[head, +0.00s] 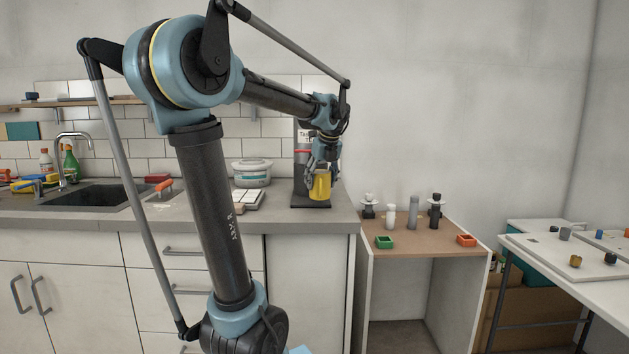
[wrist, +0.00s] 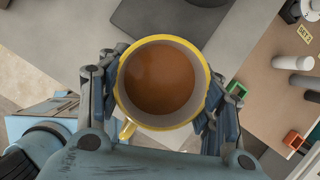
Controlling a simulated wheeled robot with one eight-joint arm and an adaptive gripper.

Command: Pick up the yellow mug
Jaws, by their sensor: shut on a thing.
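The yellow mug (head: 321,185) is upright in my gripper (head: 322,162), in front of a dark machine near the counter's right end in the head view. In the wrist view the mug (wrist: 204,75) is seen from above, full of brown liquid, with its handle toward the lower left. My gripper (wrist: 158,98) is shut on the mug, with a finger on each side of it. The head view does not clearly show whether the mug's bottom touches anything.
The dark machine (head: 301,176) stands on the grey counter (head: 270,216).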

